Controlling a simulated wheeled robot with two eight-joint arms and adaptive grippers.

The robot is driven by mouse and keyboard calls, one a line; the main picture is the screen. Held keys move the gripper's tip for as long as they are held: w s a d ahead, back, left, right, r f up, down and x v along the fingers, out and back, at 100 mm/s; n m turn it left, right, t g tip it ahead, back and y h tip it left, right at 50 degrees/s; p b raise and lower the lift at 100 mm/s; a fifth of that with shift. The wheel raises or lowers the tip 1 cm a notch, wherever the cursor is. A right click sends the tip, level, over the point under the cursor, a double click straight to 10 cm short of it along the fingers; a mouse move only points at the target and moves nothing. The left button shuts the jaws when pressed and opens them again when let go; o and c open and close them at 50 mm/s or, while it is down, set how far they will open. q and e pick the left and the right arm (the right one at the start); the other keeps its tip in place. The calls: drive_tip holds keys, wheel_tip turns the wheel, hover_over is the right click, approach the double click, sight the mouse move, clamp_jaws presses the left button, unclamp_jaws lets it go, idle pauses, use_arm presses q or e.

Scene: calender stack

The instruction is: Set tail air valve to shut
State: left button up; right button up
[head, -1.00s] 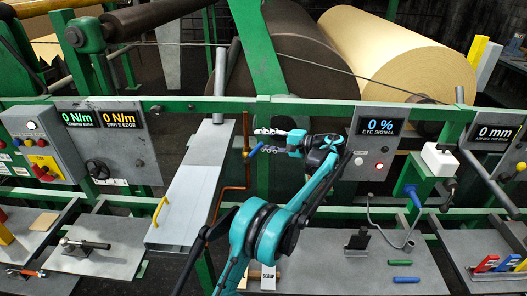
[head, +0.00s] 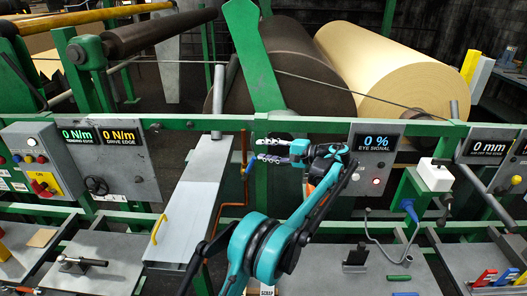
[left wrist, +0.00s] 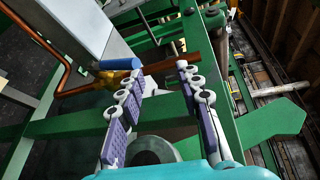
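The tail air valve is a small brass fitting (left wrist: 104,80) with a blue handle (left wrist: 121,64) on a copper pipe, beside a grey sloping panel. In the head view, its blue handle (head: 250,167) shows just left of my left gripper (head: 272,150). My left gripper is open, with its two fingers apart and nothing between them. In the left wrist view, the blue handle is beyond and left of the left finger; the copper pipe passes behind the open left gripper (left wrist: 155,85). Contact with the handle cannot be told. My right gripper is not in view.
A grey sloping panel (head: 192,205) with a yellow handle stands left of the valve. A green rail (head: 330,126) runs behind the gripper. The eye signal panel (head: 374,163) is to the right. A dark roll and a cream roll (head: 392,65) lie behind.

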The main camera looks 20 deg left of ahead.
use_arm(q)
drive_tip(key=shift+s+d+r+p, duration=0.25)
drive_tip(key=shift+d+r+p, duration=0.25)
drive_tip(key=shift+r, duration=0.3)
drive_tip(key=shift+s+d+r+p, duration=0.3)
drive_tip(key=shift+d+r+p, duration=0.15)
drive_tip(key=shift+r, duration=0.35)
drive_tip(key=shift+s+d+r+p, duration=0.25)
drive_tip(key=shift+d+r+p, duration=0.25)
drive_tip(key=shift+r, duration=0.3)
drive_tip(key=shift+c, duration=0.4)
